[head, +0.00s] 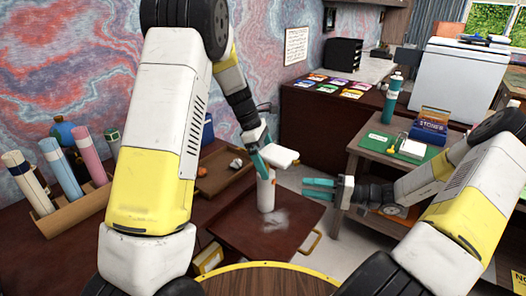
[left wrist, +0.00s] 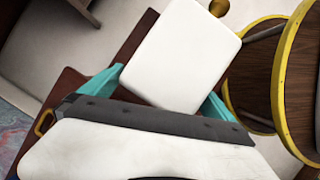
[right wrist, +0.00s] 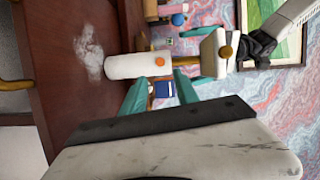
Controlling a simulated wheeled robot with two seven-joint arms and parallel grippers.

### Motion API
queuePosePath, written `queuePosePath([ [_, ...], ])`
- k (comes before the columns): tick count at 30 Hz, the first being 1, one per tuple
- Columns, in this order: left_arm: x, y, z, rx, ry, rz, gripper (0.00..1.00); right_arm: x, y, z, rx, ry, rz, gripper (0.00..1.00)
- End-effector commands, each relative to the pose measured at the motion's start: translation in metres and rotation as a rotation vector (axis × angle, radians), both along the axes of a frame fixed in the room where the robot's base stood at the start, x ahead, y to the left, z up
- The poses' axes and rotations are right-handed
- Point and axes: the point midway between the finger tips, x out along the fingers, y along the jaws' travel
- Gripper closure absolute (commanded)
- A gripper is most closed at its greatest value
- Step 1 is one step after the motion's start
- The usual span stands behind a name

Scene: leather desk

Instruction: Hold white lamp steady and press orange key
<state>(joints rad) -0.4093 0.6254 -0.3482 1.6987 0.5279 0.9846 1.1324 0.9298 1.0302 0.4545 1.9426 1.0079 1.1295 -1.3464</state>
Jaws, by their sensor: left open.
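The white lamp stands upright on the brown desk, its cylindrical body (head: 266,193) below a flat white head (head: 280,155). Its body (right wrist: 130,66) also shows in the right wrist view, with the round orange key (right wrist: 160,62) on its side. My left gripper (head: 268,158) is at the lamp's head, open, with teal fingers on either side of it. In the left wrist view the white head (left wrist: 180,55) fills the space between the fingers; contact is unclear. My right gripper (head: 318,188) is open and empty, right of the lamp body, fingers pointing toward it.
A pale smudge (head: 275,218) marks the desk before the lamp. A wooden tray (head: 222,175) lies behind left. A side table (head: 385,150) with a blue box (head: 430,128) is at right. A round yellow-rimmed stool (left wrist: 285,80) is near.

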Motion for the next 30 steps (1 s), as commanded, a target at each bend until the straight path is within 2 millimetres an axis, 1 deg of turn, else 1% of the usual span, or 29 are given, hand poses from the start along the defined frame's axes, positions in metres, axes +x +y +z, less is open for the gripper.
queuePosePath([
  [1, -0.0008, -0.0021, -0.0058, 0.001, 0.001, -0.002, 0.0, 0.0, 0.0, 0.0, 0.0, 0.0, 0.0, 0.64],
  [5, -0.0015, -0.0051, -0.013, 0.001, 0.0, -0.001, 0.0, 0.0, 0.0, 0.0, 0.0, 0.0, 0.0, 0.64],
  [14, -0.0015, -0.0058, -0.0149, 0.001, -0.002, -0.001, 0.0, 0.0, 0.0, 0.0, 0.0, 0.0, 0.0, 0.64],
  [15, -0.0015, -0.0057, -0.0148, 0.001, -0.002, -0.001, 0.08, 0.0, 0.0, 0.0, 0.0, 0.0, 0.0, 0.64],
  [20, -0.0015, -0.0056, -0.0147, 0.001, -0.002, -0.001, 0.39, 0.0, 0.0, 0.0, 0.0, 0.0, 0.0, 0.64],
  [21, -0.0015, -0.0056, -0.0147, 0.001, -0.002, -0.001, 0.47, 0.0, 0.0, 0.0, 0.0, 0.0, 0.0, 0.64],
  [23, -0.0014, -0.0055, -0.0147, 0.001, -0.002, -0.001, 0.59, 0.0, 0.0, 0.0, 0.0, 0.0, 0.0, 0.64],
  [24, -0.0015, -0.0056, -0.0146, 0.001, -0.002, -0.001, 0.67, 0.0, 0.0, 0.0, 0.0, 0.0, 0.0, 0.64],
  [26, -0.0015, -0.0056, -0.0146, 0.001, -0.002, -0.001, 0.78, 0.0, 0.0, 0.0, 0.0, 0.0, 0.0, 0.64],
  [27, -0.0014, -0.0054, -0.0146, 0.001, -0.002, -0.001, 0.78, 0.0, 0.0, 0.0, 0.0, 0.0, 0.0, 0.72],
  [29, -0.0014, -0.0054, -0.0146, 0.001, -0.002, -0.001, 0.78, 0.0, 0.0, 0.0, 0.0, 0.0, 0.0, 0.83],
  [30, -0.0014, -0.0054, -0.0146, 0.001, -0.002, -0.001, 0.78, 0.0, 0.0, 0.0, 0.0, 0.0, 0.0, 0.91],
])
